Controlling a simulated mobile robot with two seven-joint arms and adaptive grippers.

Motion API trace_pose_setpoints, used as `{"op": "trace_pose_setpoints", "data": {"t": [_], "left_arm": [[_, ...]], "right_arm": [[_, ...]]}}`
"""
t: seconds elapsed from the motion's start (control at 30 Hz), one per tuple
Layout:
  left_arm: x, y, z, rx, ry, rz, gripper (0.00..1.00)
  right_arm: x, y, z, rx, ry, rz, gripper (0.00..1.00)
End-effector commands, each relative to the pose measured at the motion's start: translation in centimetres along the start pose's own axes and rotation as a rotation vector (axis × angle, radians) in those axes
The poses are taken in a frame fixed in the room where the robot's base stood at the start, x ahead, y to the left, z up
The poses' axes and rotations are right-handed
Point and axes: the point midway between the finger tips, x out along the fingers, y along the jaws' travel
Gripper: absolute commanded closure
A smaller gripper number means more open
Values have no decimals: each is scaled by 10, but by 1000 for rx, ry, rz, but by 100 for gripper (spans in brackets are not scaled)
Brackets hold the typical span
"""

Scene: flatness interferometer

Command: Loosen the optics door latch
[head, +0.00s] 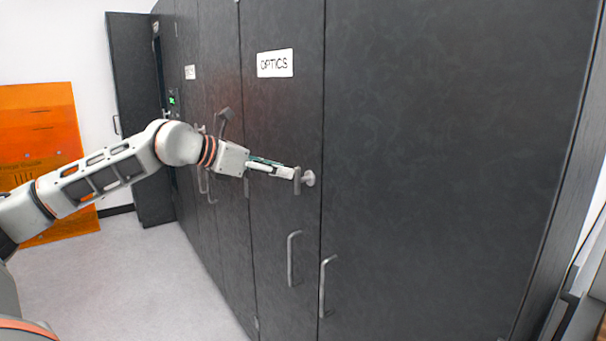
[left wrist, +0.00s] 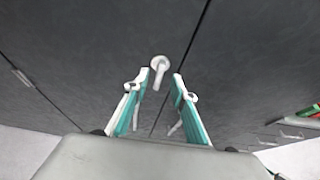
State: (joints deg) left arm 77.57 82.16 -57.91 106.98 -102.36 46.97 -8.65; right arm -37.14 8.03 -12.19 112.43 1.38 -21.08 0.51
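The optics door (head: 283,120) is a dark grey cabinet door with a white OPTICS sign (head: 275,63), and it looks closed. The latch (head: 309,178) is a pale round rosette with a short lever at the door's right edge. In the left wrist view the latch (left wrist: 160,63) sits ahead, its lever pointing down. My left gripper (head: 290,173) is at the latch, its fingertips close to the lever. In the left wrist view my left gripper (left wrist: 160,76) is open, with the lever between its fingertips. I cannot tell whether they touch it. My right gripper is out of view.
Two bar handles (head: 291,259) (head: 324,287) stick out below the latch. Another cabinet door (head: 130,125) stands open at the far left, near an orange panel (head: 40,150). The pale floor (head: 150,285) in front of the cabinets is clear.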

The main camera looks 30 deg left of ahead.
Motion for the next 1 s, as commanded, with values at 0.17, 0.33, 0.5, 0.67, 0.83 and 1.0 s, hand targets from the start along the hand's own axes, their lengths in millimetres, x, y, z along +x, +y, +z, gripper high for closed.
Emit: {"op": "trace_pose_setpoints", "data": {"t": [0.17, 0.33, 0.5, 0.67, 0.83, 1.0], "left_arm": [[29, -2, 1, 0, -1, -4, 74], [50, -1, 1, -1, -2, -3, 74], [59, -1, 1, -1, -1, -2, 74], [60, -1, 0, -1, -1, -2, 74], [60, -1, 0, -1, -1, -2, 95], [60, -1, 0, -1, -1, -2, 100]], "right_arm": [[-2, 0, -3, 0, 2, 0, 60], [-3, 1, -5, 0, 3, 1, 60], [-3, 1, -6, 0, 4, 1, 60], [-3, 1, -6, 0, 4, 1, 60], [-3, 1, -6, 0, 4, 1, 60], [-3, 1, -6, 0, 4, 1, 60]]}}
